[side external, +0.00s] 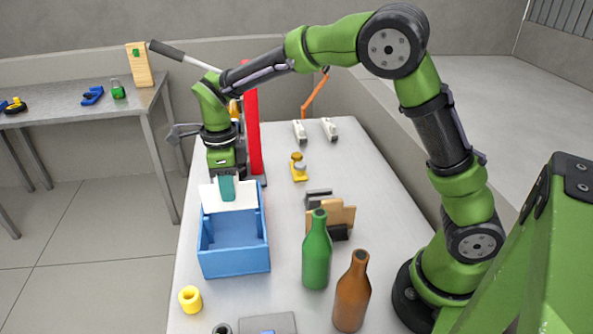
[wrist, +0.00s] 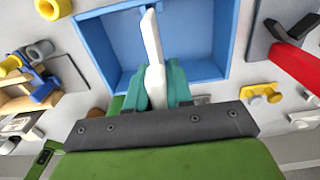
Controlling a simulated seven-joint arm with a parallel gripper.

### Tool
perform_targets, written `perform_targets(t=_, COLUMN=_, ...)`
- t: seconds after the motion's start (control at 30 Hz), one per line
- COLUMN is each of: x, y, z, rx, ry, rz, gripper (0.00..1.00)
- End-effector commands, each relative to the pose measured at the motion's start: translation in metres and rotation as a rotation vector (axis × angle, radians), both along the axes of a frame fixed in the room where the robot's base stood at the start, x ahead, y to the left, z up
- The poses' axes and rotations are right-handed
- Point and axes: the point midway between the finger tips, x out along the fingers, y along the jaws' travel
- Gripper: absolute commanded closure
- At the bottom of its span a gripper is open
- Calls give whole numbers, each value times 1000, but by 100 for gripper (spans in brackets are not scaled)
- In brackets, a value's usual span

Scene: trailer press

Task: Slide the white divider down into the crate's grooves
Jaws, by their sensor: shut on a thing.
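The blue crate (side external: 234,262) stands open on the table, and its wall also shows in the wrist view (wrist: 97,45). The white divider (side external: 244,196) is upright at the crate's far end in the side view. In the wrist view the divider (wrist: 152,38) appears nearly edge-on, over the crate opening. My gripper (side external: 227,188) is shut on the divider's upper middle, with teal fingers on either side of it in the wrist view (wrist: 160,82). The divider's lower edge and the grooves are not clear, so I cannot tell whether it sits in them.
A red upright post (side external: 252,120) stands just behind the crate. A green bottle (side external: 317,250) and a brown bottle (side external: 352,292) stand to the right. A yellow ring (side external: 190,299) lies in front, and a yellow knobbed piece (side external: 298,168) lies behind right.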

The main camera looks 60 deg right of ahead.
Motion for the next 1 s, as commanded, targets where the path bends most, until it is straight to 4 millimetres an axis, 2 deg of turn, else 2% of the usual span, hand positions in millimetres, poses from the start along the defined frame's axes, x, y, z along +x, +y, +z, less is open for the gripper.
perform_targets(t=0.7, x=0, y=0, z=-58, rx=-1, ry=1, rz=0, gripper=100)
perform_targets(t=1.0, x=0, y=0, z=-75, rx=-1, ry=1, rz=0, gripper=100)
